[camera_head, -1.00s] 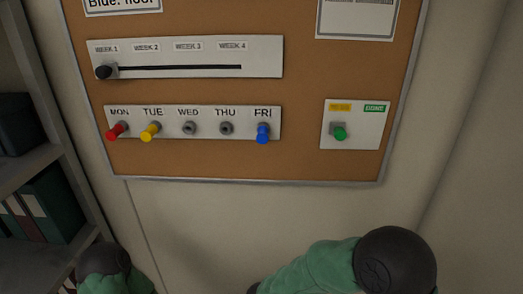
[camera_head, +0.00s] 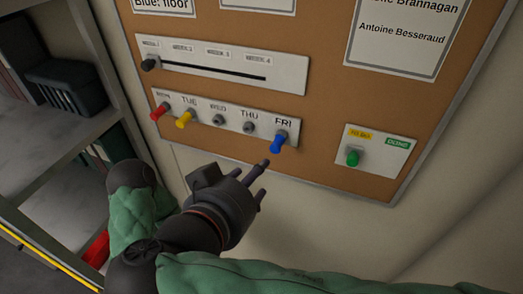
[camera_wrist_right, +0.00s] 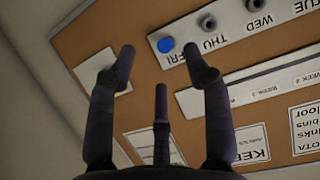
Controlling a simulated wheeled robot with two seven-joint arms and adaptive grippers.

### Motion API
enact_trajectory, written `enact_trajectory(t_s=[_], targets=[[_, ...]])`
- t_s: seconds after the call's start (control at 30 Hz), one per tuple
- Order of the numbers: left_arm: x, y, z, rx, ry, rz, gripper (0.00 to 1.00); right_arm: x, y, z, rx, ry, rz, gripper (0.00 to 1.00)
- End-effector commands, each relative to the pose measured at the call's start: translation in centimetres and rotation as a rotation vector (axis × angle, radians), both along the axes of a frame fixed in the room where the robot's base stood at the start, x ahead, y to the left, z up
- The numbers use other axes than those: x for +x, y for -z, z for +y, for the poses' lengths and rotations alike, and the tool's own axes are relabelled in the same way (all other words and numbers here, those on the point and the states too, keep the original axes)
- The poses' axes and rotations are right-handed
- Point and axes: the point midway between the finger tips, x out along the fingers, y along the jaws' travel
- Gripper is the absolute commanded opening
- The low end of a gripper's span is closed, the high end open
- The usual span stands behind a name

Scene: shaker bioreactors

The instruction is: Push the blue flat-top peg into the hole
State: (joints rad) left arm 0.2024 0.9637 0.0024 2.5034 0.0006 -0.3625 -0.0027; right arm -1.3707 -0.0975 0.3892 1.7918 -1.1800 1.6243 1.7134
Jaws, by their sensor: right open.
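The blue flat-top peg (camera_head: 279,140) sticks out of the board at the FRI position. In the right wrist view its round blue end (camera_wrist_right: 166,46) shows between my fingertips, farther off at the board. My right gripper (camera_head: 252,178) is just below and in front of the blue peg, apart from it. Its fingers (camera_wrist_right: 158,55) are spread open with nothing between them. The FRI hole itself is hidden behind the peg. My left gripper is not in view.
On the day strip (camera_head: 235,117), a red peg (camera_head: 158,112) is at MON and a yellow peg (camera_head: 184,119) at TUE; WED and THU show grey sockets. A black slider knob (camera_head: 150,64) is above. A green peg (camera_head: 353,157) is at right. Shelves (camera_head: 65,165) stand left.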

Motion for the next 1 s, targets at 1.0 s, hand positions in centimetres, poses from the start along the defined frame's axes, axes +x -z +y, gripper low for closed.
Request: enact_trajectory(t_s=[1.0], targets=[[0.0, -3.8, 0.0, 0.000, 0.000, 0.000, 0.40, 7.9, 1.0, -3.5, 0.045, 0.026, -0.067, 0.50]])
